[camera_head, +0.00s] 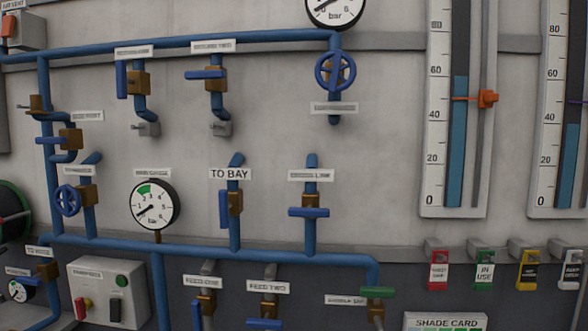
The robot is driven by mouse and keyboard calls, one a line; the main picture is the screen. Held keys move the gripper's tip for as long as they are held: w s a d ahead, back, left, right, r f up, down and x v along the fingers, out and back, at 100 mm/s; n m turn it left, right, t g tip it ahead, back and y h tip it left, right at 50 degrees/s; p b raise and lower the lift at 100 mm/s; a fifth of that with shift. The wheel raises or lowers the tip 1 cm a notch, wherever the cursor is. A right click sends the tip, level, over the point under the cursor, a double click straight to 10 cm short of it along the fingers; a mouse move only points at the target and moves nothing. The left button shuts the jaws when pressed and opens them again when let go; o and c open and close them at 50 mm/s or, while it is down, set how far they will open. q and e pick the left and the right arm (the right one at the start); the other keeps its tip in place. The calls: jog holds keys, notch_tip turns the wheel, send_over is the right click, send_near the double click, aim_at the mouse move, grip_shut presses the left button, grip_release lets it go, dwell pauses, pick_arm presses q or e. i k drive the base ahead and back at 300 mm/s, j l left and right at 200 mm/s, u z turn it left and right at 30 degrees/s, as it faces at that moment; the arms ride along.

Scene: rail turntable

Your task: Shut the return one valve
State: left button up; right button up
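The valve that appears to be return one (138,82) is at the upper left of the wall, on a short branch below the top blue pipe. Its label (134,52) is blurred and hard to read. It has a brass body and a blue lever (122,79) that stands upright, in line with the branch. To its right, under a label that seems to read return two (213,46), a similar valve (217,78) has its blue lever lying level, across its branch. Neither of my grippers is in view.
A blue handwheel (335,71) is to the right on the same pipe. Lower down are a pressure gauge (154,204), the TO BAY valve (235,203) and another lever valve (309,212). Tall level scales (437,120) stand at the right. Bare wall lies between the upper and lower valves.

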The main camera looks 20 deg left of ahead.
aim_at(122, 80)
jog(key=k+j+u, duration=0.1)
jog(key=u, duration=1.45)
